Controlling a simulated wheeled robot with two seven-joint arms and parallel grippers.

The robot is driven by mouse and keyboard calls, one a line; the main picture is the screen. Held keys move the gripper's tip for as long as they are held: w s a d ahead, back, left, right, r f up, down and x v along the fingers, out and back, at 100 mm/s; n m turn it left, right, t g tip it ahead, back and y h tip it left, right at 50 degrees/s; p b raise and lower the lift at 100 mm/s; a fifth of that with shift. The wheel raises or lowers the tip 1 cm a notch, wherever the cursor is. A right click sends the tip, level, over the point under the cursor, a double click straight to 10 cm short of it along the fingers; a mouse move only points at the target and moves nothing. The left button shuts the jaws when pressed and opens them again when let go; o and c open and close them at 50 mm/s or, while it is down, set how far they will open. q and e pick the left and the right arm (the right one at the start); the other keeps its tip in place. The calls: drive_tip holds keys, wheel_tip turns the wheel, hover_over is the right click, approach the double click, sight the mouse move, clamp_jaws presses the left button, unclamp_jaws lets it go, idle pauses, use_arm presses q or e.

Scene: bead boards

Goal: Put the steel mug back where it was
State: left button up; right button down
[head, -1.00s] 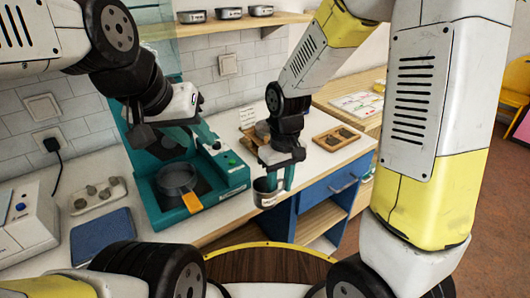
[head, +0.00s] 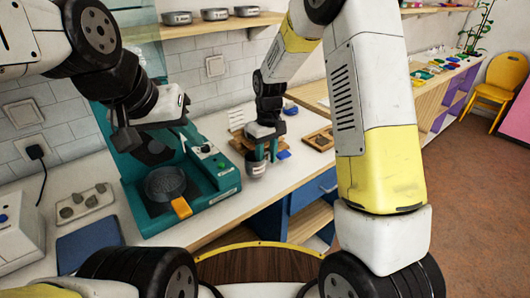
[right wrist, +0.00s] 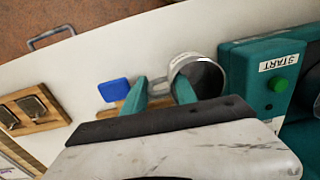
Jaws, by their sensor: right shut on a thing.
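The steel mug (head: 256,169) is a small grey cup with a pale label band. My right gripper (head: 262,152) is shut on it near the counter's front edge, just right of the teal machine. In the right wrist view the mug (right wrist: 198,72) is seen from above, with its open rim showing. The right gripper's teal fingers (right wrist: 160,92) are at its handle side. Whether the mug touches the counter is unclear. My left gripper (head: 150,140) is in front of the teal machine's upright, with no mug; its fingers are too unclear to judge.
The teal machine (head: 225,178) with a dark round pan (head: 165,183) stands left of the mug. A blue piece (right wrist: 115,90) and a wooden tray with dark pieces (right wrist: 30,108) lie on the counter to the mug's other side. Metal tins (head: 215,14) stand on the shelf above.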

sight(267, 153)
drive_tip(key=shift+f, duration=1.3)
drive_tip(key=shift+f, duration=0.15)
drive_tip(key=c, duration=1.3)
unclamp_jaws()
drive_tip(key=shift+o, duration=0.2)
wheel_tip(267, 153, up, 12)
drive_tip(key=shift+w+d+f, duration=0.1)
drive_tip(key=shift+d, duration=0.05)
drive_tip(key=s+d+r+m+t, duration=0.1)
drive_tip(key=s+d+r+m, duration=0.1)
drive_tip(key=s+d+r, duration=0.4)
drive_tip(key=s+d+r+m+t+y, duration=0.1)
drive_tip(key=s+d+r+m+t, duration=0.1)
drive_tip(key=s, duration=0.6)
drive_tip(key=s+d+r+m+t, duration=0.2)
drive_tip(key=s+r, duration=0.3)
drive_tip(key=s, duration=0.3)
drive_tip(key=shift+s+d+r+t+y, duration=0.25)
drive_tip(key=shift+s+d+t+y, duration=0.15)
drive_tip(key=shift+d+t, duration=0.3)
